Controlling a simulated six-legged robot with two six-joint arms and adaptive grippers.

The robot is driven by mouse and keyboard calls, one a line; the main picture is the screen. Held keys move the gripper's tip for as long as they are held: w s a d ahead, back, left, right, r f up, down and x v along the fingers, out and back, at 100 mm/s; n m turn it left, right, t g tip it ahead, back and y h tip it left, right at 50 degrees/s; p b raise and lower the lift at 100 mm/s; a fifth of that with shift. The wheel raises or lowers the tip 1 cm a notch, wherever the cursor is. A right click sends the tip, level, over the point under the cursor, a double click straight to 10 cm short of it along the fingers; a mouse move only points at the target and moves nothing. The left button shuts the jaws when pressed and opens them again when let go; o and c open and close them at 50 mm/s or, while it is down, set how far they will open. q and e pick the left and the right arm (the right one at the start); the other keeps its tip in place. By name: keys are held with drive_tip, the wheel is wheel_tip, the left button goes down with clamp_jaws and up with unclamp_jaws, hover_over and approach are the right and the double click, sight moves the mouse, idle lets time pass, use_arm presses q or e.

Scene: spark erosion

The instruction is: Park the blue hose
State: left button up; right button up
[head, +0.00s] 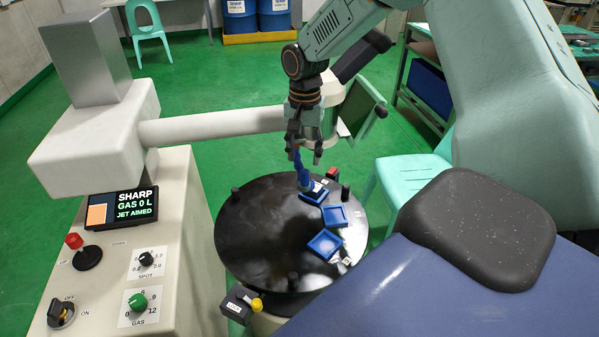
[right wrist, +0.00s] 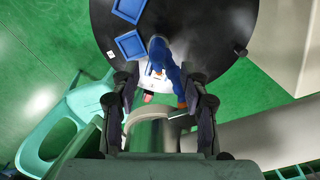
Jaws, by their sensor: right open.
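The blue hose (head: 303,172) stands up from the far part of the round black table, below my right gripper (head: 305,148). In the right wrist view the hose (right wrist: 163,62) bends between the two fingers, with a brownish tip (right wrist: 182,103) near the right-hand finger. My right gripper is open, its fingers apart on either side of the hose; it also shows in the right wrist view (right wrist: 162,110). I cannot tell whether a finger touches the hose. My left gripper is in neither view.
The black table (head: 250,235) carries blue square trays (head: 335,216) and short dark posts. A console (head: 150,270) stands at the left; its display (head: 121,207) reads "SHARP, GAS 0 L, JET AIMED". A thick white machine arm (head: 210,125) crosses behind the table. A green chair (head: 400,185) stands right.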

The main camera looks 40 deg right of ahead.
sight(305, 171)
drive_tip(key=f, duration=0.6)
drive_tip(key=shift+s+a+f+b, duration=0.1)
drive_tip(key=shift+s+f+b, duration=0.2)
drive_tip(key=shift+s+b, duration=0.1)
drive_tip(key=shift+w+f, duration=0.15)
drive_tip(key=shift+f, duration=0.15)
drive_tip(key=shift+s+r, duration=0.2)
drive_tip(key=shift+c, duration=0.7)
drive_tip(key=shift+w+f, duration=0.1)
clamp_jaws()
